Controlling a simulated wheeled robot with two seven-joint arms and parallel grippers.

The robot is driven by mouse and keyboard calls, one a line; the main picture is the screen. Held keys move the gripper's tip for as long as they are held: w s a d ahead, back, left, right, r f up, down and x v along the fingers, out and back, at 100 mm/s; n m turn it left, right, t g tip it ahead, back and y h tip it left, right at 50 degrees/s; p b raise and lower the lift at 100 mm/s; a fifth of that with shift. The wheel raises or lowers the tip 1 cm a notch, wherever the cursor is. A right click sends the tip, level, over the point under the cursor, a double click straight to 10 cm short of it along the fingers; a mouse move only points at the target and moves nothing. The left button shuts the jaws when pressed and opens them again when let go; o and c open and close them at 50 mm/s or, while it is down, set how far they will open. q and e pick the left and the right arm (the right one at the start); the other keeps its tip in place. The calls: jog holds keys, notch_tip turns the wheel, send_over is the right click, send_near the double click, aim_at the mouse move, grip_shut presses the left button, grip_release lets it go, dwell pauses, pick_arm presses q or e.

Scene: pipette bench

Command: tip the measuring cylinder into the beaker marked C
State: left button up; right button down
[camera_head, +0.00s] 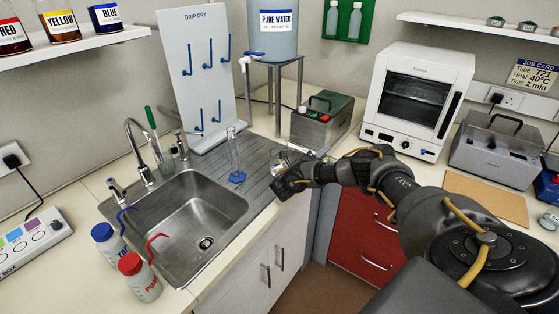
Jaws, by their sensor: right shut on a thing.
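A clear measuring cylinder (234,153) with a blue foot stands upright on the ribbed draining board, right of the sink bowl. My right gripper (284,172) is at the right edge of the draining board, apart from the cylinder and to its right. It is shut on a clear glass vessel (281,156), which looks like a beaker and is partly hidden by the gripper. No letter C can be read on it. My left gripper is not in view.
The steel sink (190,215) lies left of the cylinder. A drip rack (199,75), a pure water tank (276,30) on a stand and a green-topped device (321,119) stand behind. A red-capped bottle (139,278) and a blue-capped bottle (108,241) stand at the sink's left.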

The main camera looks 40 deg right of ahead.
jog(key=m+y, duration=0.1)
jog(key=m, duration=0.1)
jog(key=w+m+y+p, duration=0.1)
jog(key=m, duration=0.1)
jog(key=a+m, duration=0.1)
jog(key=shift+w+f+m+g+y+p, duration=0.1)
jog(key=shift+w+m+g+y+p, duration=0.2)
jog(key=shift+w+m+y, duration=0.1)
jog(key=m+p, duration=0.1)
jog(key=m+y+p, duration=0.1)
jog(key=p, duration=0.1)
jog(key=m+t+y+p, duration=0.1)
jog(key=shift+w+a+r+m+p, duration=0.2)
jog(key=shift+w+a+m+p, duration=0.05)
jog(key=shift+w+m+p, duration=0.05)
jog(key=shift+w+f+m+t+y+p, duration=0.1)
jog(key=shift+f+m+t+y+p, duration=0.25)
jog(key=shift+m+y, duration=0.3)
jog(key=shift+w+a+f+m+t+y, duration=0.25)
jog(key=shift+w+f+m+t+y, duration=0.15)
jog(key=shift+m, duration=0.25)
jog(key=shift+s+n+t, duration=0.15)
jog(key=shift+n+t, duration=0.15)
jog(key=shift+t, duration=0.05)
